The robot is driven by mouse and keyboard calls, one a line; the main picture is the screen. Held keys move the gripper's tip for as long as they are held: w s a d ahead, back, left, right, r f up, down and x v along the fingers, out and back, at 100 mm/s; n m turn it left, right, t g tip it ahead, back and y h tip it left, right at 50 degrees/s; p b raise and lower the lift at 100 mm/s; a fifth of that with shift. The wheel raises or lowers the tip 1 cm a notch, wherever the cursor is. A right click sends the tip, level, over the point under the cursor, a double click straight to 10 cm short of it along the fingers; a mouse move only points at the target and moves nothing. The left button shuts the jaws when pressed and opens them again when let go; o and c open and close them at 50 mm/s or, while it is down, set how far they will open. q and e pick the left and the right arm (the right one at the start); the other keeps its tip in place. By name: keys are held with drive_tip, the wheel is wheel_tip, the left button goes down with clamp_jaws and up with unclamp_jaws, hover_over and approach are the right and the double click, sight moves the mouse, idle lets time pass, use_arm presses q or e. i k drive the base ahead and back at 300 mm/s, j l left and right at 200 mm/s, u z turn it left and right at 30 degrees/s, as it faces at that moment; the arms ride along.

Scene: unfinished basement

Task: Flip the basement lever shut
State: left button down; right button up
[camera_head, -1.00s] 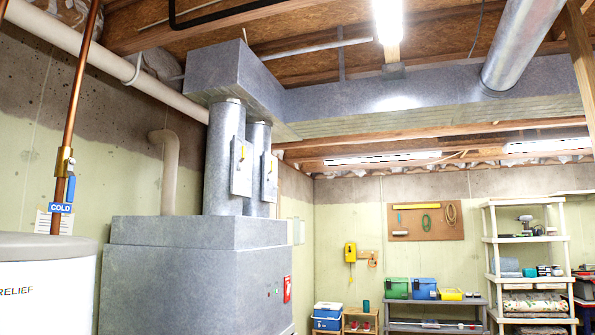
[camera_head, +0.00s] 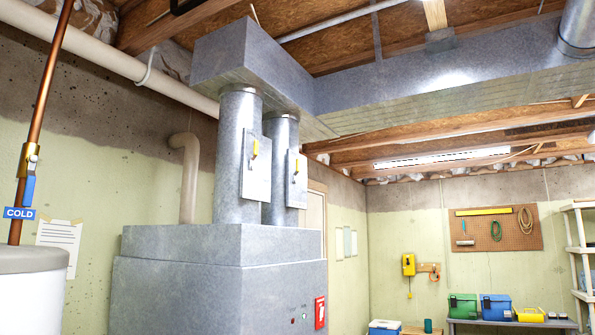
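Two silver ducts rise from the grey furnace (camera_head: 215,285), each with a pale plate bearing a small yellow lever. The left plate (camera_head: 257,180) has an upright yellow lever (camera_head: 255,148) near its top. The right plate (camera_head: 296,190) has a similar yellow lever (camera_head: 297,166). At far left, a brass valve (camera_head: 32,160) on a copper pipe has a blue lever (camera_head: 29,190) hanging down along the pipe. A blue tag (camera_head: 19,213) below it reads COLD. I cannot tell which lever the task means. Neither of my grippers is in view.
A white tank (camera_head: 32,285) stands below the copper pipe. A large duct (camera_head: 450,80) crosses overhead. A red box (camera_head: 320,313) is on the furnace. A yellow wall phone (camera_head: 408,264), pegboard (camera_head: 497,229) and white shelf unit (camera_head: 583,250) are at the back. The floor is not visible.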

sight(295, 181)
drive_tip(key=i+l+u, duration=0.1)
drive_tip(key=l, duration=0.25)
drive_tip(key=i+l+u, duration=0.1)
drive_tip(key=i+l, duration=0.15)
drive_tip(key=i+l+u, duration=0.1)
drive_tip(key=l, duration=0.35)
drive_tip(key=i+l+u, duration=0.1)
drive_tip(key=l, duration=0.3)
drive_tip(key=i+l+u, duration=0.1)
drive_tip(key=i+l, duration=0.15)
drive_tip(key=l, duration=0.15)
drive_tip(key=i+l+u, duration=0.1)
drive_tip(key=l, duration=0.3)
drive_tip(key=i+l+u, duration=0.1)
drive_tip(key=l, duration=0.3)
